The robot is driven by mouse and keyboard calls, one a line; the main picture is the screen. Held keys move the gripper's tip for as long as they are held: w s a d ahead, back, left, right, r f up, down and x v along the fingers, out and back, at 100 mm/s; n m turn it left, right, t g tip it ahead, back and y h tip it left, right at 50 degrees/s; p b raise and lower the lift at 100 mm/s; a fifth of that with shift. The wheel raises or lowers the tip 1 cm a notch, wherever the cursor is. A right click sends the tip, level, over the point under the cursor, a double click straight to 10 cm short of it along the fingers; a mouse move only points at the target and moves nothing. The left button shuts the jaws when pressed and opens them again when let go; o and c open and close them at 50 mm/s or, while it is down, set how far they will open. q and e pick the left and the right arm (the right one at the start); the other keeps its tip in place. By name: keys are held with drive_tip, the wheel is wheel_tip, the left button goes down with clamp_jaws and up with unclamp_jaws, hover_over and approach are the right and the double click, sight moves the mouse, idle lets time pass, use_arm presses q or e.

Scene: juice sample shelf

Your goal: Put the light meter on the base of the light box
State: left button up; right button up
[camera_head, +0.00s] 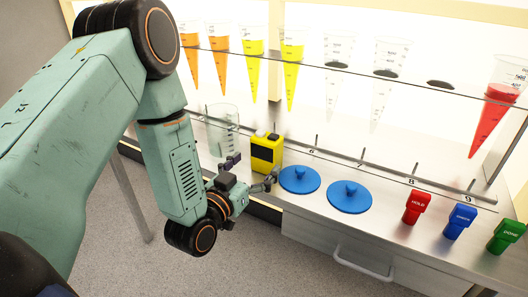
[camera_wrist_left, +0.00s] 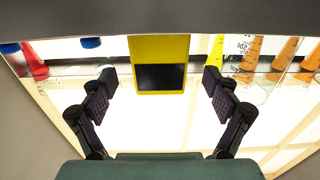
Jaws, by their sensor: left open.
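The light meter (camera_head: 266,154) is a yellow block with a dark screen. It stands upright on the steel counter, left of two blue lids. It also shows in the left wrist view (camera_wrist_left: 160,48), at the top centre between the fingers. My left gripper (camera_head: 252,172) is open just in front of the meter, its fingers spread to either side; I see no contact. The fingers show in the left wrist view (camera_wrist_left: 160,82) with a gap between them and the meter. The light box (camera_head: 310,100) glows white behind the counter. My right gripper is not in view.
Blue lids (camera_head: 299,179) lie just right of the meter. Red (camera_head: 416,207), blue (camera_head: 460,221) and green (camera_head: 504,235) tags stand farther right. A clear beaker (camera_head: 222,128) is behind my gripper. A numbered rail (camera_head: 385,172) and hanging cones (camera_head: 290,75) are at the back.

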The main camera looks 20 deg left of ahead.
sight(262, 148)
use_arm(q)
drive_tip(key=shift+o, duration=0.5)
drive_tip(key=s, duration=0.3)
drive_tip(key=s+p, duration=0.1)
drive_tip(key=s, duration=0.2)
drive_tip(key=shift+a, duration=0.2)
drive_tip(key=w+r, duration=0.1)
drive_tip(key=w+r+b, duration=0.1)
drive_tip(key=w+d+r+b, duration=0.1)
drive_tip(key=w, duration=0.1)
drive_tip(key=shift+w, duration=0.1)
drive_tip(key=shift+w+f, duration=0.15)
drive_tip(key=shift+f, duration=0.05)
drive_tip(key=w+b, duration=0.1)
drive_tip(key=w, duration=0.2)
drive_tip(key=w+b, duration=0.2)
drive_tip(key=w, duration=0.2)
drive_tip(key=shift+w+r, duration=0.2)
drive_tip(key=shift+w, duration=0.05)
drive_tip(key=shift+c, duration=0.3)
